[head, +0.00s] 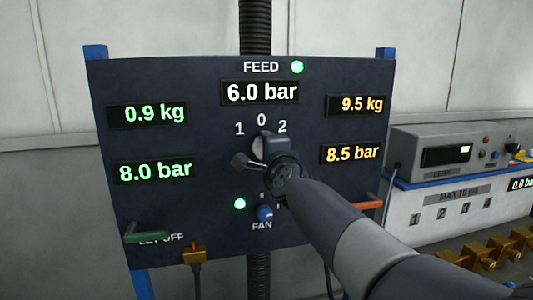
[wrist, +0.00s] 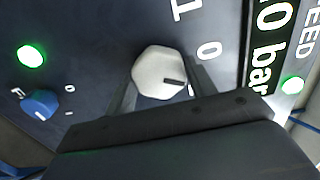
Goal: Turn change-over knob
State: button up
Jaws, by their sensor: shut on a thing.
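The change-over knob (head: 261,146) is a light grey knob on the dark panel, under the marks 1, 0 and 2. My gripper (head: 264,157) reaches it from the lower right and is shut on it. In the wrist view the knob (wrist: 157,70) sits between the two fingers of my gripper (wrist: 163,92). A dark pointer line on the knob points right, a little below the 0. The 1 and 0 show there; the 2 is hidden.
The dark panel (head: 210,227) carries lit displays and a green FEED lamp (head: 297,67). A blue FAN knob (head: 265,213) sits just below my gripper. A green handle (head: 146,232) and a red handle (head: 367,202) stick out low on the panel. An instrument (head: 450,147) stands at right.

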jog(key=shift+m, duration=1.5)
jog(key=o, duration=1)
jog(key=shift+v, duration=5.4)
jog(key=shift+w, duration=0.1)
